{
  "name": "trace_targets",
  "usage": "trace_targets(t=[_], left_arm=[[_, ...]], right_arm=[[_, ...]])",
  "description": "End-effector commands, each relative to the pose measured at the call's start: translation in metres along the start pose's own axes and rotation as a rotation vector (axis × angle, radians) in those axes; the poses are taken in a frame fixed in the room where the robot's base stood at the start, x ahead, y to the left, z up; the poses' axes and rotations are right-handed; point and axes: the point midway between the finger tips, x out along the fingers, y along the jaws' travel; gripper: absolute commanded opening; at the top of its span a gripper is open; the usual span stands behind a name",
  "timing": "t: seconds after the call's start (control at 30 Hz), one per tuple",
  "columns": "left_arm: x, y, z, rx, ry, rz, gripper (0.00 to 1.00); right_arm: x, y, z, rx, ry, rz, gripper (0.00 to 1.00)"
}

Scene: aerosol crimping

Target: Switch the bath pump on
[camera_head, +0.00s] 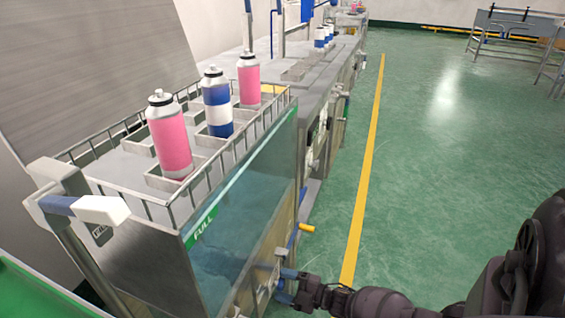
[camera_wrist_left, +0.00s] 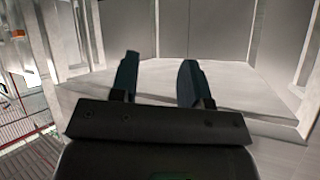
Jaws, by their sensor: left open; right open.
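The water bath (camera_head: 238,215) is a glass-fronted tank with bluish water and a green FULL label. My right gripper (camera_head: 280,285) is low at the bath's right side, its blue fingers apart and pointing left. The fingertips are at or very near a small grey fitting (camera_head: 264,292) on the bath's lower side panel. I cannot tell whether they touch it, or whether it is the pump switch; its position is too small to read. My left gripper (camera_wrist_left: 158,82) shows only in the left wrist view, open and empty before pale grey panels.
Pink and blue-white cans (camera_head: 171,140) stand in the rack on the bath, behind a wire rail. A yellow handle (camera_head: 306,228) sticks out above my right gripper. A white-headed post (camera_head: 92,209) stands at the left. The green floor (camera_head: 450,170) at right is clear.

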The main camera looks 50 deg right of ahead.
Motion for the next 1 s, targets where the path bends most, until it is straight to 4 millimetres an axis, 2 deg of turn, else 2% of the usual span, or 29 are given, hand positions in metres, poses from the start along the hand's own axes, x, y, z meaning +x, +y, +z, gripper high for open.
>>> trace_targets(t=[0.37,0.47,0.7,1.0], left_arm=[[-0.0001,-0.0008,-0.001,-0.002,0.006,-0.002,0.43],[-0.0001,-0.0009,-0.0011,-0.002,0.006,-0.002,0.43],[-0.0001,-0.0009,-0.0009,-0.002,0.005,-0.003,0.43],[-0.0002,-0.0007,-0.0001,-0.002,0.003,-0.002,0.43]], right_arm=[[0.0056,-0.0001,0.0,0.0,-0.001,-0.001,0.65],[0.0055,0.0,0.0,0.0,-0.001,0.0,0.53],[0.0054,0.0,0.0,0.0,-0.001,0.0,0.16],[0.0051,0.0,0.0003,0.035,-0.001,0.0,0.16]])
